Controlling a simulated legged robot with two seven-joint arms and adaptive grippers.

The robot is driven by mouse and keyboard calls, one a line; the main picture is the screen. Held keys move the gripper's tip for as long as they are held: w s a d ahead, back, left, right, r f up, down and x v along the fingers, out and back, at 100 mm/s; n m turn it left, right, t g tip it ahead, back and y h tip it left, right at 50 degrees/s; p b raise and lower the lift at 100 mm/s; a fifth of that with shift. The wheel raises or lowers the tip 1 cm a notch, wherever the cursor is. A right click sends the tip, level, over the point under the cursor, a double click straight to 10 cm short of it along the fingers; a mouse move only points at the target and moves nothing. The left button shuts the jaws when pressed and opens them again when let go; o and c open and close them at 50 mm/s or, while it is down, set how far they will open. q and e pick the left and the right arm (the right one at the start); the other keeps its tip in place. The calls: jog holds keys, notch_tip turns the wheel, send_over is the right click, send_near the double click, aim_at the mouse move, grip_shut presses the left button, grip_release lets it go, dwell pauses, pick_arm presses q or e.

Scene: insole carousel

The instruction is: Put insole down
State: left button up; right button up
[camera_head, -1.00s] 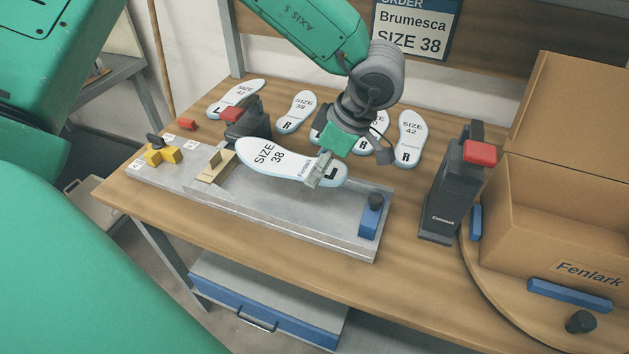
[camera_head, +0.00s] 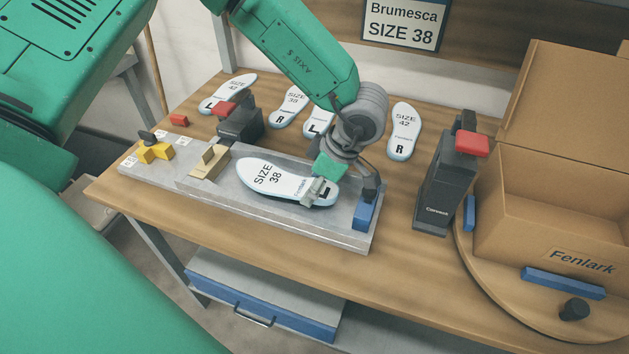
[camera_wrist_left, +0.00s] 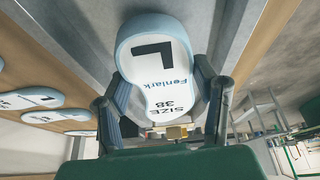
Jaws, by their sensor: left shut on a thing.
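A white insole (camera_head: 272,178) with a pale blue edge is marked "SIZE 38", "Fenlark" and "L". My left gripper (camera_head: 318,190) is shut on it near its "L" end. The insole is over the grey metal tray (camera_head: 220,193) on the bench; I cannot tell whether it touches the tray floor. In the left wrist view the insole (camera_wrist_left: 160,62) lies between the two dark fingers (camera_wrist_left: 160,100). My right gripper is not in view.
Other insoles lie behind, one marked "SIZE 42 R" (camera_head: 404,130). A black device with a red top (camera_head: 447,180) and an open "Fenlark" box (camera_head: 550,225) on a round board (camera_head: 490,290) stand right. A blue block (camera_head: 363,215) sits at the tray's right end.

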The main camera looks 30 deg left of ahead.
pick_arm(q)
jog(key=shift+f, duration=0.35)
jog(key=o, duration=1.1)
jog(key=shift+a, duration=0.1)
jog(key=shift+r, duration=0.3)
jog(key=v, duration=1.2)
jog(key=shift+r, duration=0.35)
jog(key=shift+p, duration=0.3)
